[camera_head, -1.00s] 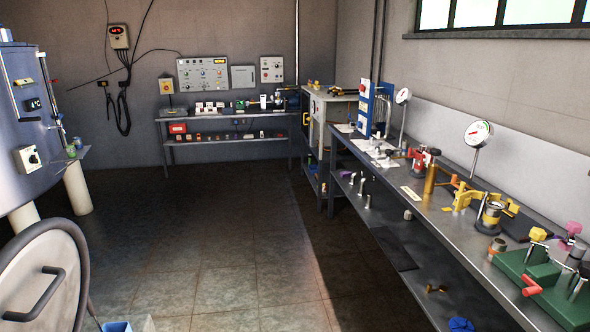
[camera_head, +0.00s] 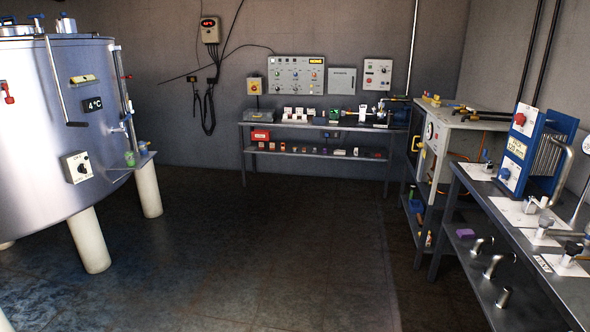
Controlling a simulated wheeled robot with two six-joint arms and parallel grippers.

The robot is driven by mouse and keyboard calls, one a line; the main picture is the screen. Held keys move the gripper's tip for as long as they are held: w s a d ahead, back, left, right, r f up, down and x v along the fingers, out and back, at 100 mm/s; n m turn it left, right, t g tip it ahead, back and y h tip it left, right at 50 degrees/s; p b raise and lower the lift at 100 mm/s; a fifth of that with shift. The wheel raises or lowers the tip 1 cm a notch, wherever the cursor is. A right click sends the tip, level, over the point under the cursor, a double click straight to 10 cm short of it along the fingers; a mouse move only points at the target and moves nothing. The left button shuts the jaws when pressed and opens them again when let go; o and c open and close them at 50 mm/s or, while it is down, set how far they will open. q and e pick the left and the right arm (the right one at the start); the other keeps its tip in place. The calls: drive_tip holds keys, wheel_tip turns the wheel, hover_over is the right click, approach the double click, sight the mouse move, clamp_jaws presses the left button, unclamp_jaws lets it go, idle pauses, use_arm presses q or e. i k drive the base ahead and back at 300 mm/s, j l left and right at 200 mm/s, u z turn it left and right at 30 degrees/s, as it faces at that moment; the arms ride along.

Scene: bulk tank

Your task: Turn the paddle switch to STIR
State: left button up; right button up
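The big steel bulk tank (camera_head: 45,135) stands at the left on pale legs. A white switch box (camera_head: 78,166) with a black knob is on its lower front wall. This may be the paddle switch, but its labels and the knob's exact setting are too small to read. A dark display reading 4 °C (camera_head: 93,104) is above it. Neither of my grippers is in view.
The floor (camera_head: 270,250) between the tank and the right-hand bench (camera_head: 560,285) is clear. A back table (camera_head: 325,126) carries several small parts below wall panels (camera_head: 296,75). A pale cabinet (camera_head: 450,135) stands at the back right.

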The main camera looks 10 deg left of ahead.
sight(81, 168)
drive_tip(key=i+u, duration=0.15)
drive_tip(key=i, duration=0.55)
drive_tip(key=i+l+u, duration=0.15)
drive_tip(key=i, duration=0.5)
drive_tip(key=i+l+u, duration=0.15)
drive_tip(key=i, duration=0.5)
drive_tip(key=i+j+u, duration=0.2)
drive_tip(key=i+u, duration=0.2)
drive_tip(key=i, duration=0.4)
drive_tip(key=i+u, duration=0.45)
drive_tip(key=i, duration=0.35)
drive_tip(key=i+j+u, duration=0.1)
drive_tip(key=i+j, duration=0.3)
drive_tip(key=j, duration=0.25)
drive_tip(key=i+j+u, duration=0.1)
drive_tip(key=i+j, duration=0.35)
drive_tip(key=j, duration=0.15)
